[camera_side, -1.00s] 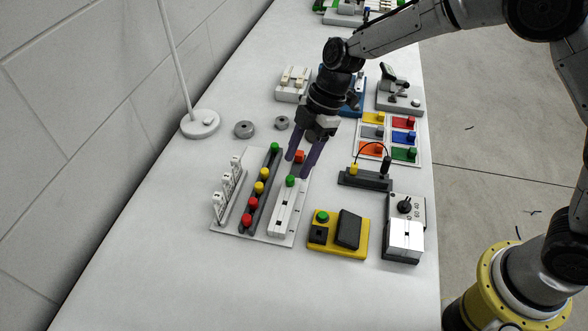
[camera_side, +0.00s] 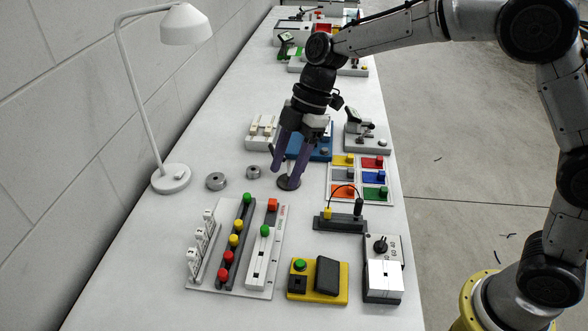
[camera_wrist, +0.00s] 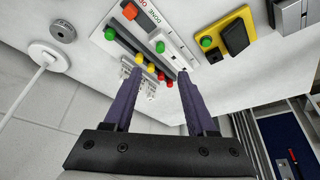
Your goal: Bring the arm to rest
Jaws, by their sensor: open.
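My gripper (camera_side: 285,173) is open and empty, with its two purple fingers pointing down above the table, behind the panel of coloured buttons. A dark round disc (camera_side: 289,184) shows at the fingertips; I cannot tell whether they touch it. In the wrist view the fingers (camera_wrist: 159,73) are spread apart, with table and panel visible between and beyond them. The panel's base plate (camera_side: 272,222) carries a row of red, yellow and green buttons, white switches and a slider with a green knob. My arm reaches in from the right.
Two grey discs (camera_side: 216,181) (camera_side: 254,172) and a white lamp (camera_side: 171,179) stand to the left. A coloured button grid (camera_side: 356,160), a black terminal block (camera_side: 340,221), a yellow button box (camera_side: 331,268) and a dial box (camera_side: 383,275) stand right. Bare table lies at front left.

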